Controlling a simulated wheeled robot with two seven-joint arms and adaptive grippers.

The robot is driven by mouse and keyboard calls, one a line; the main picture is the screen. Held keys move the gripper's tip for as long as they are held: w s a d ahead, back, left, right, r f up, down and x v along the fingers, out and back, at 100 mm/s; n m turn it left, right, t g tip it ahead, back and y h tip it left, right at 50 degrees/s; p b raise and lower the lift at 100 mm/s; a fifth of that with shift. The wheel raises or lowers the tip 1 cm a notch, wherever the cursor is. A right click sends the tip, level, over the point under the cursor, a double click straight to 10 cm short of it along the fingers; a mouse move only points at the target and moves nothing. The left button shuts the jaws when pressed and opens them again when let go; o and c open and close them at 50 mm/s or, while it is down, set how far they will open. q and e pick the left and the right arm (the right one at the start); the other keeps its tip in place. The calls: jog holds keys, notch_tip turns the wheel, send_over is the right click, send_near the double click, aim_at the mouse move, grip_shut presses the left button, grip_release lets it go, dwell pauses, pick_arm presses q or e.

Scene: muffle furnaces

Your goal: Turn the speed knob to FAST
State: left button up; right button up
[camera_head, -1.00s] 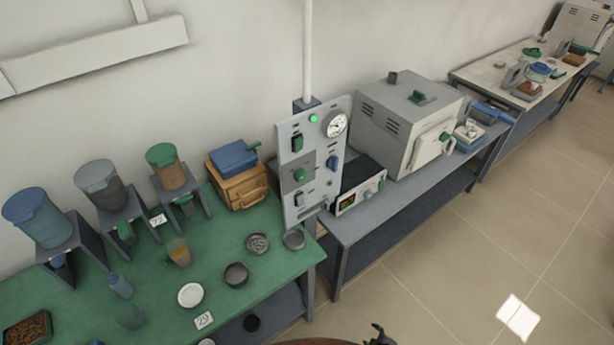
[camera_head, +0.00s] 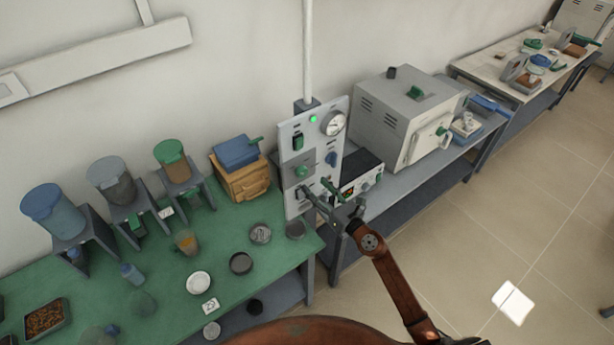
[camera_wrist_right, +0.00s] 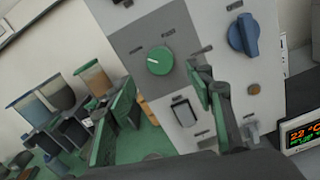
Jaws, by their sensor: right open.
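The control panel (camera_head: 298,135) stands upright between the green table and the furnace bench. It carries a green round knob (camera_head: 302,171) and a blue knob (camera_head: 331,159); the labels are too small to read. In the right wrist view the green knob (camera_wrist_right: 160,60) has a white pointer mark, and the blue knob (camera_wrist_right: 243,35) is up to its right. My right gripper (camera_head: 317,190) is open and empty in front of the lower panel. In the right wrist view its fingers (camera_wrist_right: 162,98) are spread below the green knob, not around it. My left gripper is out of view.
A rocker switch (camera_wrist_right: 184,111) sits below the green knob. A controller box with a lit display (camera_head: 358,180) stands right of the panel, by the furnace (camera_head: 405,115). Beakers, dishes and a wooden box (camera_head: 243,182) occupy the green table (camera_head: 175,270).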

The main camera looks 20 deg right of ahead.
aim_at(304, 174)
jog(key=x, duration=0.6)
jog(key=shift+w, duration=0.1)
jog(key=shift+c, duration=0.2)
jog(key=c, duration=1.1)
